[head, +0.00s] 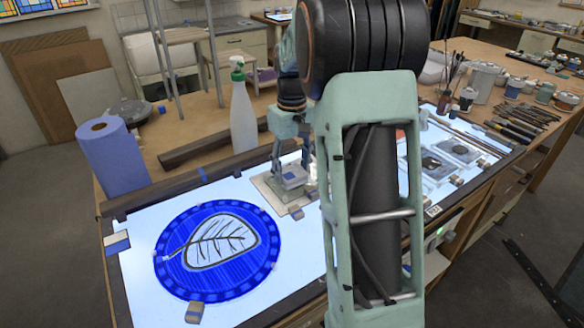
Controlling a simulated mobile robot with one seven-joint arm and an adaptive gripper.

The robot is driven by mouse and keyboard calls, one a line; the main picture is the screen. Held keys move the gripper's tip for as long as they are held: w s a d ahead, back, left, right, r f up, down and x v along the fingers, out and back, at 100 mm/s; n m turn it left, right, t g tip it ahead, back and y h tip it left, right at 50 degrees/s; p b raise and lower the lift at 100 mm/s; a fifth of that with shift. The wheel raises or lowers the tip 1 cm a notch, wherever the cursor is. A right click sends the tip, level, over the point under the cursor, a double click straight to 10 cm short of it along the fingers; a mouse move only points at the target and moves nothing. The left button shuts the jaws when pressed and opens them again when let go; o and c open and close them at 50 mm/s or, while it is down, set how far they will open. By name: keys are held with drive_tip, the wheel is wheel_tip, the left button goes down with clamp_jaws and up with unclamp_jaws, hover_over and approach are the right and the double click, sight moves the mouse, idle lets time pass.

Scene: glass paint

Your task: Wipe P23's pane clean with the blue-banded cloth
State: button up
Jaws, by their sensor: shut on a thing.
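My gripper (291,168) points down over the light table, shut on a small pale folded pad with a blue patch (293,178), which looks like the blue-banded cloth. The pad is at or just above a small pale square pane (268,188) on the lit surface; I cannot tell whether they touch. My arm hides the middle of the light table and part of the area right of the pane.
A round blue glass panel with a leaf design (190,268) lies on the light table (140,290), with small blocks around it. A spray bottle (242,110) and blue paper roll (112,155) stand behind. Brushes (525,120) and jars (482,78) crowd the right side.

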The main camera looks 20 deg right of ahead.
drive_tip(key=shift+f, duration=0.1)
drive_tip(key=shift+f, duration=0.2)
drive_tip(key=shift+f, duration=0.25)
idle(0.5)
drive_tip(key=shift+d, duration=0.15)
